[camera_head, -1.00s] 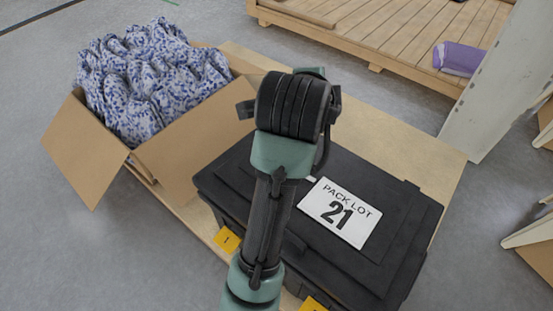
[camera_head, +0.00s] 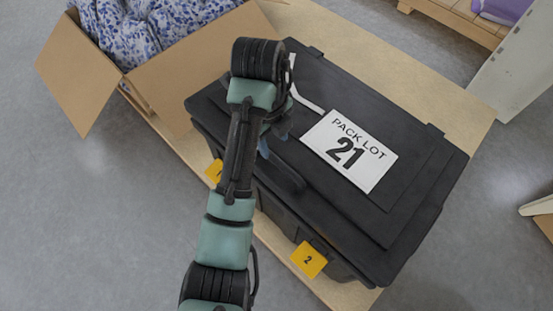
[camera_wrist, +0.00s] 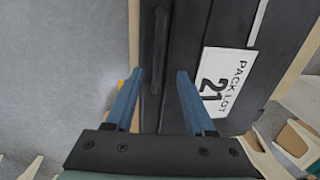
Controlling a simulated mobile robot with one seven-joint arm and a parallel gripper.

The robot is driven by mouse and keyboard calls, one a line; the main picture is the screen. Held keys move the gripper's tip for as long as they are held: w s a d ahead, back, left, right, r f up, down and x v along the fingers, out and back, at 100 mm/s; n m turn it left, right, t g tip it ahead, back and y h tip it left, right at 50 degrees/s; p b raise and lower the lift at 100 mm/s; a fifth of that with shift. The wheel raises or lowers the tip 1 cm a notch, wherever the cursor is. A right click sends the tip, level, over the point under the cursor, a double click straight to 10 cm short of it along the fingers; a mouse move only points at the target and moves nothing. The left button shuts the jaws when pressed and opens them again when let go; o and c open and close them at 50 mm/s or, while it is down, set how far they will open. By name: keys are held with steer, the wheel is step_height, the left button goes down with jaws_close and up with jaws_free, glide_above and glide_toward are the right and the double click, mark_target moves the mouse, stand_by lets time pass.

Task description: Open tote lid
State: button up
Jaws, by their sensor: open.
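The black tote (camera_head: 275,212) stands on a wooden board with its lid (camera_head: 345,82) closed. The lid carries a white "PACK LOT 21" label (camera_head: 350,148), also seen in the wrist view (camera_wrist: 221,80). A dark raised bar, like a handle, (camera_head: 288,176) runs along the lid's front side; it shows in the wrist view (camera_wrist: 158,45) beyond my fingertips. My gripper (camera_wrist: 160,74) is open and empty, its two blue fingers apart over the tote's front edge. In the head view my arm partly hides the gripper (camera_head: 268,150). Whether the fingers touch the tote cannot be told.
Yellow tags numbered 1 (camera_head: 214,171) and 2 (camera_head: 309,259) sit at the tote's front. An open cardboard box (camera_head: 80,75) with blue-patterned fabric (camera_head: 155,25) stands at the left. A white post (camera_head: 520,75) is at the right. Grey floor lies clear in front.

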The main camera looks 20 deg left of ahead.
mark_target(279, 159)
steer(key=f+b, duration=0.1)
steer(key=f, duration=0.1)
steer(key=f+b, duration=0.1)
steer(key=f, duration=0.2)
steer(key=f+b, duration=0.1)
steer(key=f, duration=0.1)
steer(key=shift+w+d+f, duration=0.15)
steer(key=shift+w+f, duration=0.15)
steer(key=shift+w, duration=0.1)
jaws_close()
steer(key=shift+r, duration=0.1)
steer(key=shift+w+d+r, duration=0.1)
steer(key=shift+w+d, duration=0.05)
steer(key=shift+w, duration=0.05)
stand_by(0.7)
